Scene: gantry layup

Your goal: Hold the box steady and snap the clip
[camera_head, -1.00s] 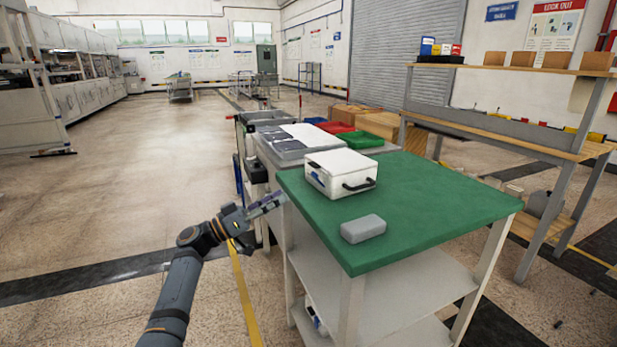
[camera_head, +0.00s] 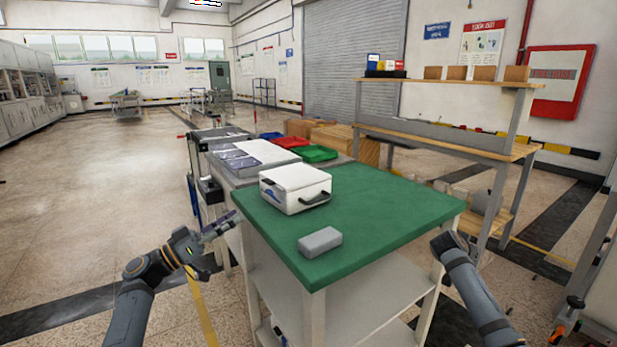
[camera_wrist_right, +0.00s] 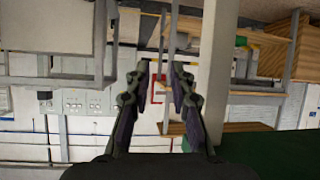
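A white lidded box (camera_head: 294,188) with a black handle on its front stands on the green-topped table (camera_head: 390,215), near its left edge. A blue clip-like patch (camera_head: 268,192) shows on the box's left side; whether it is shut is too small to tell. My left gripper (camera_head: 232,219) is beside the table's left edge, apart from the box; its fingers are too small to tell open from shut. My right arm comes in at the right of the head view, its gripper hidden there. In the right wrist view my right gripper (camera_wrist_right: 160,75) is open and empty.
A grey block (camera_head: 320,241) lies on the green top in front of the box. A wooden-shelved workbench (camera_head: 450,143) is at the right. The right part of the green top is clear.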

